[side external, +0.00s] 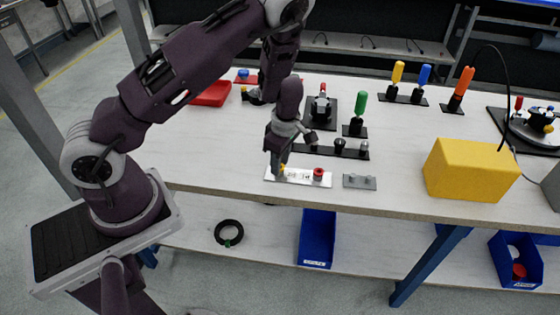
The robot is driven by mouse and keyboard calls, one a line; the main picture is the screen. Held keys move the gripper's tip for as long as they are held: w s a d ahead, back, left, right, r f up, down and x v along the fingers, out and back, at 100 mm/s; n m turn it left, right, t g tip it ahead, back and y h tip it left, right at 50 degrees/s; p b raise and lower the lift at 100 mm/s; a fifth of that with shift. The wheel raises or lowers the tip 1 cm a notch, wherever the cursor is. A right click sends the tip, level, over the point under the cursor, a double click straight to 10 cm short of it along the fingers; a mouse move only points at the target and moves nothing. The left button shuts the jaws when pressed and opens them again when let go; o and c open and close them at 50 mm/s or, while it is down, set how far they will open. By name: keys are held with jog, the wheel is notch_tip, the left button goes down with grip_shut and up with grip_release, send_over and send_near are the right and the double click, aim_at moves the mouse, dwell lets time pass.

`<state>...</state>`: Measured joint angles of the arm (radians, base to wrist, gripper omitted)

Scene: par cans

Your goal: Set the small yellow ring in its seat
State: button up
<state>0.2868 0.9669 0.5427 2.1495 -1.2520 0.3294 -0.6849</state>
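The small yellow ring (283,168) shows as a small patch of yellow beside my gripper's fingertips, at the left part of a pale seat plate (298,178) near the table's front edge. Most of it is hidden by my gripper (278,170), which points down over that end of the plate. The fingers are too small and dark to tell whether they are shut on the ring. I cannot tell whether the ring sits in a seat or is above the plate. A red ring (318,171) is on the plate's right part.
A small grey plate (359,182) lies to the right. Behind is a dark rack (345,153) with several pieces. A green-handled tool (360,103) stands behind that, and a yellow box (470,168) stands far right. Bare table lies between the grey plate and box.

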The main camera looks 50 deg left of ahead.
jog(key=o, duration=0.6)
jog(key=shift+c, duration=0.2)
jog(key=r, duration=0.4)
jog(key=d+r, duration=0.1)
jog(key=r, duration=0.2)
